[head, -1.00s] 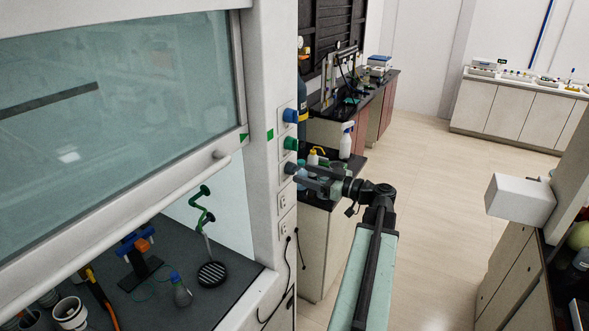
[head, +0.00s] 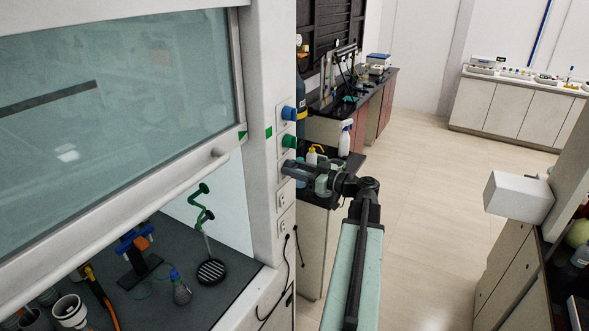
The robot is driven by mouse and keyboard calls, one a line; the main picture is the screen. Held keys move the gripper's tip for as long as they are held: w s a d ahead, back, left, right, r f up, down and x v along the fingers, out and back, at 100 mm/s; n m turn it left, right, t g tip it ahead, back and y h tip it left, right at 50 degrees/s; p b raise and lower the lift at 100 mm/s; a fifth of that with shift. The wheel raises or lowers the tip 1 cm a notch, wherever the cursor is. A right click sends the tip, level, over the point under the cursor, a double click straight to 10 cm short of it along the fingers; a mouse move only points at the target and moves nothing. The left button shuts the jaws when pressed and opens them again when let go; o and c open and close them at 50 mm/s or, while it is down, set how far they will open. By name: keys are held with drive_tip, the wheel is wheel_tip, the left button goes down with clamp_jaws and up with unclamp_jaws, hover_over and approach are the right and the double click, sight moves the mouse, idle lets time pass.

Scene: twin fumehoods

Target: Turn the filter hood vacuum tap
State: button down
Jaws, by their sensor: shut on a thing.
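The fume hood's front post (head: 263,60) carries a column of taps: a blue tap (head: 289,113) on top, a green tap (head: 289,141) below it, and a grey lowest tap (head: 284,167). My gripper (head: 292,168) reaches in from the right at the height of the lowest tap and is shut on it. The fingers hide most of that tap, so its turn angle cannot be read. No label on the taps is readable.
The hood sash (head: 110,85) is partly raised above the dark worktop (head: 225,285) with glassware and stands. Sockets (head: 284,200) with a hanging cable are below the taps. A side bench with a spray bottle (head: 345,138) stands behind my arm.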

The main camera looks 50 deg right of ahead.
drive_tip(key=shift+m, duration=0.3)
drive_tip(key=m, duration=1.2)
drive_tip(key=shift+a+m, duration=0.1)
drive_tip(key=shift+m, duration=0.3)
drive_tip(key=m, duration=0.4)
drive_tip(key=shift+r, duration=0.1)
drive_tip(key=shift+m, duration=0.3)
drive_tip(key=c, duration=0.9)
unclamp_jaws()
